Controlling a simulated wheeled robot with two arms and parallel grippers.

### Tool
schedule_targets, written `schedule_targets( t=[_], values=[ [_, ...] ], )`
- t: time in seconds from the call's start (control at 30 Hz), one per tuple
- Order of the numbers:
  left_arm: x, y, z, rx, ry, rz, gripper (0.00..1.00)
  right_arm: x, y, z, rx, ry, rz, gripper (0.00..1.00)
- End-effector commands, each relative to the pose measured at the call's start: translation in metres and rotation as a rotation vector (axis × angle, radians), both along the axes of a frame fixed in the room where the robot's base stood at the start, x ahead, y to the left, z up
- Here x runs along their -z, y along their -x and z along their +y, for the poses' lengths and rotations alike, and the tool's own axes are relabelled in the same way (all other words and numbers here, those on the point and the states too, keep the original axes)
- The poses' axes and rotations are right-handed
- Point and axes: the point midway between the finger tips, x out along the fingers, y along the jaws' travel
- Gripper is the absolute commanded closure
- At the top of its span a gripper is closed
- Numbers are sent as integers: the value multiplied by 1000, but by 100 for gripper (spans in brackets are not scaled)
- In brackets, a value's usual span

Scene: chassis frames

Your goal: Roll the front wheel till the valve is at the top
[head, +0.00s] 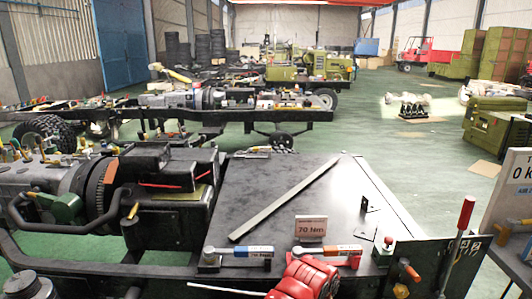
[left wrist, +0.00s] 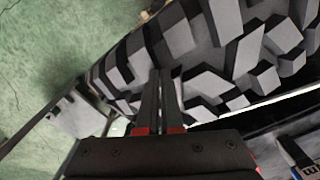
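A tyre (left wrist: 215,50) with chunky grey and black tread blocks fills the upper right of the left wrist view. My left gripper (left wrist: 160,78) points at this tread, its two dark fingers close together with only a thin line between them. The fingertips overlap the edge of the tread in the picture; I cannot tell whether they touch it. No valve shows in either view. The head view does not clearly show this wheel or either gripper. My right gripper is not in view.
In the head view a black flat plate (head: 270,195) on the near chassis carries a long bar (head: 285,198), a "70 Nm" sign (head: 311,228), wrenches and a red bundle (head: 305,280). An engine (head: 60,180) stands at left.

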Motion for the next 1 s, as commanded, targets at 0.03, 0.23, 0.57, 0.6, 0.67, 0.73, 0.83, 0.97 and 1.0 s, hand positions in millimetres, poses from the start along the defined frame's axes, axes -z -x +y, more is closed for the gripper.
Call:
schedule_targets(
  t=[0.03,0.23,0.57,0.6,0.67,0.73,0.83,0.97,1.0],
  values=[
    [9,7,2,1,-10,23,100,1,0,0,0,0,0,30],
    [9,7,2,1,-10,23,100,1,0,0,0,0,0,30],
    [-15,5,1,2,-5,15,100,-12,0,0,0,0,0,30],
    [-19,5,1,2,-4,14,100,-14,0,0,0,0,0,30],
    [-26,4,0,2,-3,11,100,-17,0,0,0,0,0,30],
    [-32,3,0,2,-3,9,100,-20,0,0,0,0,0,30],
    [-42,2,0,1,-2,7,100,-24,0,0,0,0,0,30],
    [-54,2,0,1,-1,4,100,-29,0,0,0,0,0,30],
    [-58,1,0,0,-1,3,100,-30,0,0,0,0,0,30]
  ],
)
